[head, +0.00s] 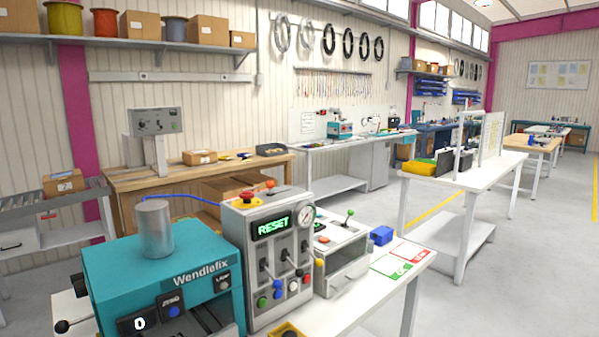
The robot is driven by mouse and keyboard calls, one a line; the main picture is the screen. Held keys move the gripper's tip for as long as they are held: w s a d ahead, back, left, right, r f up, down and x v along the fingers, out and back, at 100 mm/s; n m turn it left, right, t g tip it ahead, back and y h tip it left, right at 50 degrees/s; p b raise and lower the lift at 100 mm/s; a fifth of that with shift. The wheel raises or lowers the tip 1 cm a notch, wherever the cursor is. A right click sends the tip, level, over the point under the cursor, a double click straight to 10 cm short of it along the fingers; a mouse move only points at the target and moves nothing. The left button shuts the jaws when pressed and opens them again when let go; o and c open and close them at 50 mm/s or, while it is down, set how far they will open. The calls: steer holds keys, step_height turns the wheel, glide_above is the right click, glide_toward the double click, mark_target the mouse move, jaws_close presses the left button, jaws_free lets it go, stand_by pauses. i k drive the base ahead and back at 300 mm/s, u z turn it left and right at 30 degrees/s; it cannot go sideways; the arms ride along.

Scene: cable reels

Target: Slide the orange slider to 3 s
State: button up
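A grey control box (262,262) stands on the white bench in the near middle. Its lit display (273,226) reads RESET, and a round gauge (307,216) sits beside it. Dark levers or sliders stand in upright slots on its front, above several coloured buttons. I cannot make out which of these is the orange slider, nor any scale marked in seconds. A small yellow-orange knob (319,262) shows at the box's right edge. My gripper is not in view.
A teal Wendlefix machine (160,262) with a grey cylinder (155,228) on top stands close on the left. A grey unit with a green-knobbed lever (348,214) and a blue block (381,236) are to the right. Open floor lies further right.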

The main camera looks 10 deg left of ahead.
mark_target(270, 185)
steer(key=u, duration=0.2)
steer(key=i, duration=0.85)
steer(key=u, duration=1)
steer(key=i, duration=0.7)
steer(key=u, duration=0.55)
